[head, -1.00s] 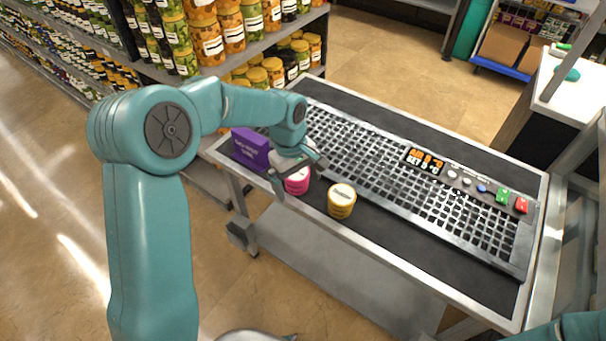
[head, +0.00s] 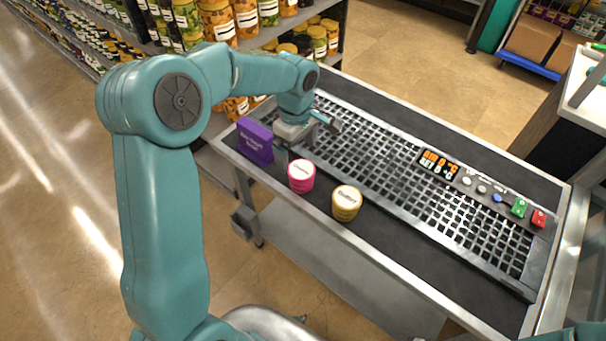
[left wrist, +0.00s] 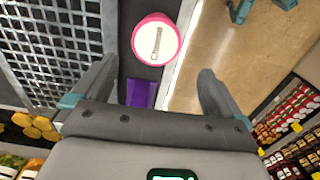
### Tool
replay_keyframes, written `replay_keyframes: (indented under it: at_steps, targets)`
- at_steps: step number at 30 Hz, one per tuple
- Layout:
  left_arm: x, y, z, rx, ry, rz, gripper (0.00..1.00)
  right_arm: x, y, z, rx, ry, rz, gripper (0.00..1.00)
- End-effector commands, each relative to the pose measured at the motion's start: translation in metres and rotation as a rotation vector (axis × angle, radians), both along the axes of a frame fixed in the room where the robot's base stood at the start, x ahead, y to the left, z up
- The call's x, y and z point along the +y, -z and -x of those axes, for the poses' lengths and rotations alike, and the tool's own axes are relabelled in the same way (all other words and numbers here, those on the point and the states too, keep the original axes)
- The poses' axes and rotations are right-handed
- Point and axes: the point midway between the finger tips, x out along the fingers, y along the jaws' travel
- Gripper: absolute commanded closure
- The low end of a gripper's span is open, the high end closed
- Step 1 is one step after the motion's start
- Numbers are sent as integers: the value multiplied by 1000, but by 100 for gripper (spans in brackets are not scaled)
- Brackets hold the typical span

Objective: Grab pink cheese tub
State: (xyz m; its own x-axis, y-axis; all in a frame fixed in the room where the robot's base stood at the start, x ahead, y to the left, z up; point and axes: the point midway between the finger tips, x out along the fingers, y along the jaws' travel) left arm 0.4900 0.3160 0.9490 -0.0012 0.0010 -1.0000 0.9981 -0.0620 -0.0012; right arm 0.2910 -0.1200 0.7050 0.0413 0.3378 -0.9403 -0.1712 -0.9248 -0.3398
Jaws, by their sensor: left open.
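The pink cheese tub (head: 301,177) with a white lid stands upright on the dark front strip of the table, between a purple box and a yellow tub. In the left wrist view the pink tub (left wrist: 156,40) lies ahead of the open jaws, between their lines and apart from both fingers. My left gripper (head: 309,141) is open and empty, behind the pink tub in the head view, near the purple box (head: 255,140). The purple box also shows between the fingers in the left wrist view (left wrist: 141,93). My right gripper is out of view.
A yellow tub (head: 346,203) stands to the right of the pink one, close to the table's front edge. A black grid panel (head: 420,190) with a display and buttons fills the table behind them. Shelves of jars (head: 235,25) stand at the back left.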

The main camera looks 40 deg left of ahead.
Motion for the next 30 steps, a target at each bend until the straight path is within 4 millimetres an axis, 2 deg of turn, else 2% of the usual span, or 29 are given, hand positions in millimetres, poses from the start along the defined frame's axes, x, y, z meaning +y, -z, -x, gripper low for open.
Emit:
replay_keyframes:
  at_steps: [3,10,18,26,27,29,30]
  targets:
    - [0,19,0,2,1,1,0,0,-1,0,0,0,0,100]
    - [-3,38,-4,3,3,1,0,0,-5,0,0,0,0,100]
    - [-10,77,-10,2,3,1,0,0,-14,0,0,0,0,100]
    - [-10,81,-11,-2,3,1,0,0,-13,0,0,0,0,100]
    - [-10,81,-11,-1,3,1,6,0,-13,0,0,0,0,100]
    - [-10,81,-11,-1,3,1,26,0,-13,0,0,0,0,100]
    - [-10,81,-11,-1,3,1,39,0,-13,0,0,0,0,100]
